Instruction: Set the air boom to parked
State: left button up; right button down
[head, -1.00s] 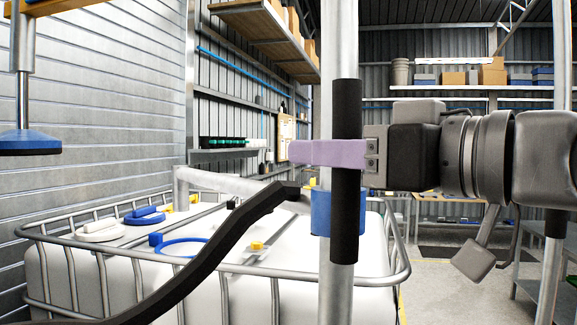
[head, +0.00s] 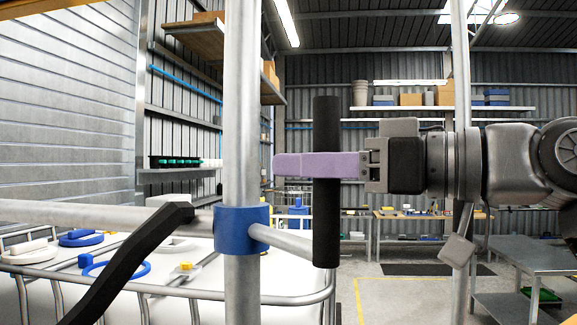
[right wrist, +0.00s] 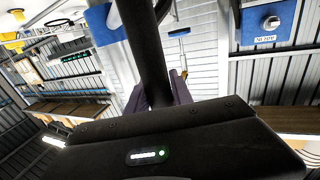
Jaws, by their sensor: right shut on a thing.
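The air boom shows in the head view as a grey horizontal pipe (head: 90,213) through a blue collar (head: 243,229) on an upright grey post (head: 241,120). A stub on the collar's right leads to an upright black grip bar (head: 327,225). My right gripper (head: 318,165), with purple fingers, is shut around that bar at mid-height. The right wrist view also shows the black bar (right wrist: 148,55) between the fingers (right wrist: 160,95). A bent black bar (head: 130,255) meets the pipe left of the collar. My left gripper is not in view.
A white caged tank (head: 200,297) with blue and white caps stands below the boom at left. A grey metal table (head: 530,258) is at right. Open floor (head: 400,295) lies between.

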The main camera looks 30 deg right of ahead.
jog(key=shift+s+a, duration=0.15)
jog(key=shift+a, duration=0.1)
jog(key=c, duration=1.5)
grip_release()
jog(key=shift+c, duration=0.2)
jog(key=o, duration=0.3)
jog(key=shift+s+r, duration=0.1)
jog(key=shift+s, duration=0.25)
jog(key=shift+o, duration=0.6)
jog(key=shift+w, duration=0.25)
jog(key=b+v, duration=0.1)
jog(key=v, duration=0.6)
jog(key=shift+s+d, duration=0.2)
jog(key=shift+s, duration=0.15)
